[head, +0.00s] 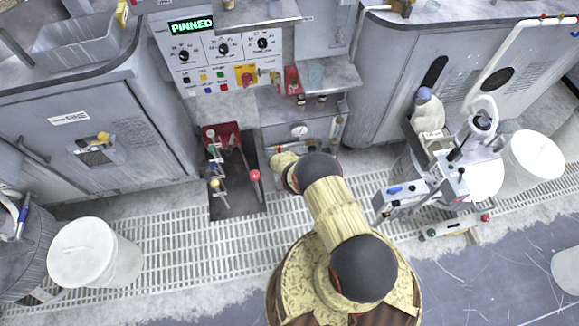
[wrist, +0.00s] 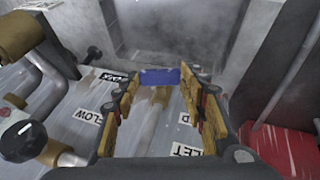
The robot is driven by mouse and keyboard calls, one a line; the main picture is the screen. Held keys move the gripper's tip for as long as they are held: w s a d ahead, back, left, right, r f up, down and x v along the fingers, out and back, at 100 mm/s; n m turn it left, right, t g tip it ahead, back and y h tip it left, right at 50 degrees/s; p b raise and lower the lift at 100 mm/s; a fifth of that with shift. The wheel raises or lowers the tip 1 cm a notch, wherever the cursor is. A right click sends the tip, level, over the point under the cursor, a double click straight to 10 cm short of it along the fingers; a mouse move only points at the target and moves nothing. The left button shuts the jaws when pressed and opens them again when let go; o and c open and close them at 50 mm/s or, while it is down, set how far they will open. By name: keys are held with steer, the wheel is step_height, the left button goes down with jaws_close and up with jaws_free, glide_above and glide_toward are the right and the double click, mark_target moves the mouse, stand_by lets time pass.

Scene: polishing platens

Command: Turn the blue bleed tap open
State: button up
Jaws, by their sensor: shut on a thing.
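The blue bleed tap's handle (wrist: 160,77) shows in the wrist view as a short blue bar lying crosswise. It sits between the tips of my gripper (wrist: 154,84), whose two tan fingers are shut on it. A brass-coloured stem or fitting (wrist: 160,97) shows just below the bar, over a pale labelled panel. In the head view my arm reaches to the low cabinet under the control panel, and it hides the tap and the fingertips there.
Pipes and a black round knob (wrist: 24,140) stand left of my gripper in the wrist view; a red surface (wrist: 285,150) lies right. In the head view, a control panel (head: 222,50) reads PINNED. A red-knobbed lever (head: 254,175) stands left of my arm.

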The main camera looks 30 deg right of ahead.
steer(key=shift+a+f+h+b, duration=0.1)
steer(key=shift+h+b, duration=0.2)
steer(key=shift+h, duration=0.2)
steer(key=o, duration=1.2)
steer(key=shift+v, duration=6.05)
steer(key=shift+c, duration=0.5)
